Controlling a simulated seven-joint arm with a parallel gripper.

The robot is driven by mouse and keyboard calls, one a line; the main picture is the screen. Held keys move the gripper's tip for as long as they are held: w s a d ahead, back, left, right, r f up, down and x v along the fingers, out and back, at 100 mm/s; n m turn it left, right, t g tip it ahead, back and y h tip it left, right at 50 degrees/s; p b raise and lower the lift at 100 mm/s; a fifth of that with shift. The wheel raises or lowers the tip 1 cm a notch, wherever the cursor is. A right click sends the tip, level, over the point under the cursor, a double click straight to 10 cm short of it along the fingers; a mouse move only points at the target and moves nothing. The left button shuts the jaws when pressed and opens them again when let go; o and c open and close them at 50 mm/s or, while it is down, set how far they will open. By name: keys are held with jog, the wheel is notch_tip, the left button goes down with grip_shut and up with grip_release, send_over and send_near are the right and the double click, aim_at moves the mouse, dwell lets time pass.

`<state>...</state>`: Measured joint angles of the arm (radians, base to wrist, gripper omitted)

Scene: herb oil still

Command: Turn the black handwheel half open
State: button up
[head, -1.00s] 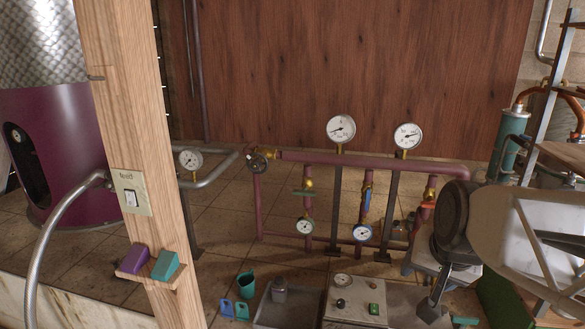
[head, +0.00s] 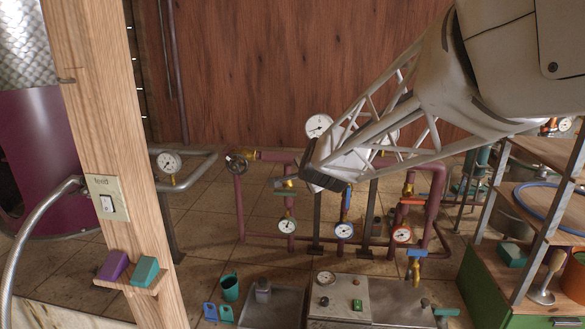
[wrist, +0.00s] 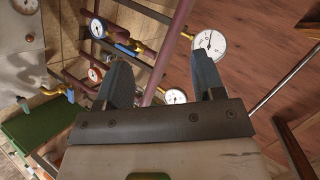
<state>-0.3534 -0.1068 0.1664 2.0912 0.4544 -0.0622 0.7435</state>
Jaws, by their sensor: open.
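The black handwheel (head: 237,163) sits at the left end of the upper purple pipe, beside a brass fitting (head: 249,155), in the head view. I cannot read its turn position at this size. My gripper (head: 322,180) hangs in front of the pipe rack, to the right of the handwheel and apart from it. In the wrist view, my gripper (wrist: 163,80) has its two dark fingers wide apart, with no object held between them. I cannot make out the handwheel in the wrist view.
Around the rack are a large gauge (head: 319,125), a blue-handled valve (head: 347,200) and a red handle (head: 412,201). A wooden post (head: 118,150) stands at left. A control box (head: 340,300) and a shelf (head: 555,205) are nearer and right.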

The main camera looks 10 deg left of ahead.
jog(key=w+a+f+m+t, duration=0.3)
jog(key=w+a+m, duration=0.3)
jog(key=w+a, duration=0.65)
jog(key=m+t+h, duration=0.4)
jog(key=m, duration=0.3)
send_near(235, 168)
jog(key=w, duration=0.2)
jog(key=shift+s+r, duration=0.15)
jog(key=shift+s, duration=0.05)
jog(key=shift+w+d, duration=0.1)
jog(key=shift+w, duration=0.05)
jog(key=shift+w, duration=3.75)
jog(key=c, duration=0.9)
